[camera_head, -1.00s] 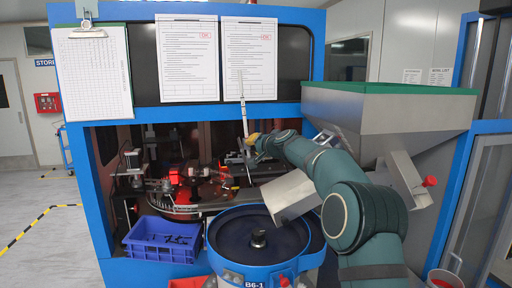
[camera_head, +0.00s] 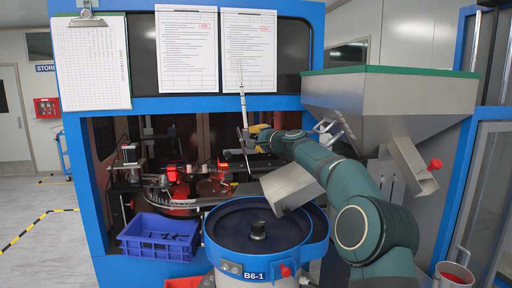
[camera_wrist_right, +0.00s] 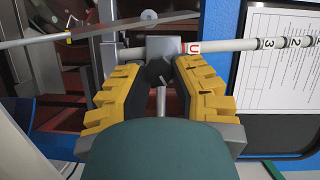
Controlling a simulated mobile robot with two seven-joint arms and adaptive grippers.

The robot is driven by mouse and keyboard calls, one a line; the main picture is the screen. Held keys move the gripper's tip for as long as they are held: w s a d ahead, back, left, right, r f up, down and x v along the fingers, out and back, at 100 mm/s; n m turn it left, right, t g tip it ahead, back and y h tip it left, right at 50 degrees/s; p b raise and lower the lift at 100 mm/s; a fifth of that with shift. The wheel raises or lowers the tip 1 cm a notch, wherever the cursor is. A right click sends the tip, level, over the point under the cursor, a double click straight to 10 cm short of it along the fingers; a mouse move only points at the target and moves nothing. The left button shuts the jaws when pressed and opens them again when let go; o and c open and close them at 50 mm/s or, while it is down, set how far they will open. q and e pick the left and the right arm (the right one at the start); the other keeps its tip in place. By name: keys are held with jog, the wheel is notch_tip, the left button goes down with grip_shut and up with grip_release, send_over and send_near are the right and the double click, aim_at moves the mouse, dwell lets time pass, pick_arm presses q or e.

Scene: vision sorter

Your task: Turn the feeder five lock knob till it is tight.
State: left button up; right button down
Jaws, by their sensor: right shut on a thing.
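My right gripper (camera_head: 252,136) reaches into the blue machine frame from the right, beside a thin upright numbered rod (camera_head: 243,105). In the right wrist view, the yellow fingers of my right gripper (camera_wrist_right: 160,80) are shut on a small black knob (camera_wrist_right: 158,72). The knob sits at a grey clamp block (camera_wrist_right: 164,46) on the numbered rod (camera_wrist_right: 233,45). The fingers partly hide the knob, so its tightness cannot be seen. My left gripper is not in view.
A blue feeder bowl (camera_head: 222,250) marked B6-1 stands below my right arm. A steel hopper (camera_head: 350,100) with a chute is at the right. A blue crate (camera_head: 130,250) and a round sorting table (camera_head: 165,208) are at the left. Papers hang above the opening.

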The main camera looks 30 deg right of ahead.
pick_arm(q)
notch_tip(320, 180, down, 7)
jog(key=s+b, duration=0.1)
jog(key=b, duration=0.5)
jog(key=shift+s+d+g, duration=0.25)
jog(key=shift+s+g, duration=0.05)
pick_arm(e)
jog(key=shift+f+m+t, duration=0.1)
jog(key=shift+m+t, duration=0.5)
jog(key=shift+m, duration=0.95)
jog(key=shift+f+m+t, duration=0.1)
jog(key=shift+m+t, duration=0.5)
jog(key=shift+m, duration=0.95)
jog(key=shift+r, duration=0.1)
jog(key=c, duration=0.7)
grip_release()
jog(key=shift+a, duration=0.1)
jog(key=shift+c, duration=0.2)
